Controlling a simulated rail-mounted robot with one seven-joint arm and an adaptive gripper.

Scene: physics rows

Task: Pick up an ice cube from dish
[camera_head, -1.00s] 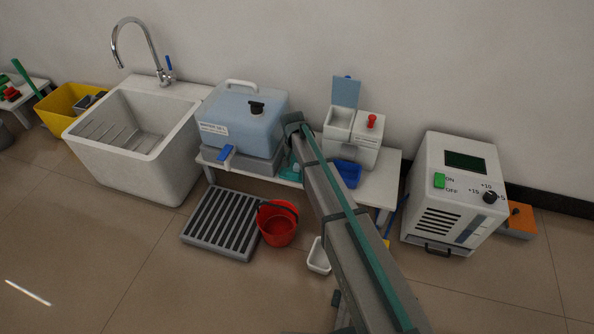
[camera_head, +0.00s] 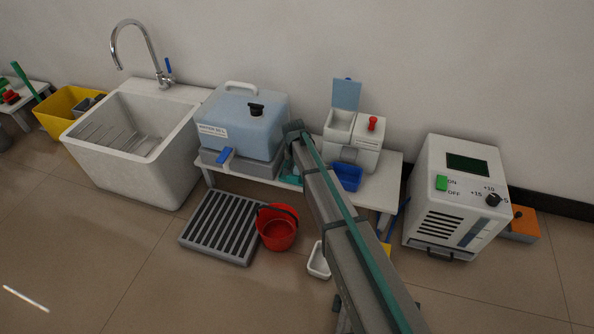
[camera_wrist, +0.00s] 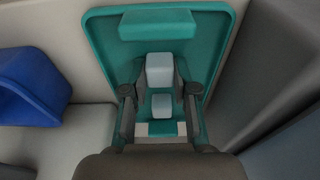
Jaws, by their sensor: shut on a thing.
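In the wrist view a teal dish (camera_wrist: 215,45) with a raised rim lies below my gripper (camera_wrist: 160,72). A pale grey-white ice cube (camera_wrist: 160,70) sits between the two dark fingertips, and my gripper is shut on it. I cannot tell whether this cube is clear of the dish floor. A second, smaller-looking pale cube (camera_wrist: 161,106) shows nearer the palm. A teal block (camera_wrist: 158,24) is at the dish's far side. In the head view only a bit of the teal dish (camera_head: 290,179) shows beside my arm, which hides the fingers and cubes.
The dish is on a white table (camera_head: 380,190) between a blue water tank (camera_head: 245,125) and a white box with an open lid (camera_head: 352,138). A blue tray (camera_head: 347,177) stands close by, also in the wrist view (camera_wrist: 30,88). A red bucket (camera_head: 277,230) is on the floor.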

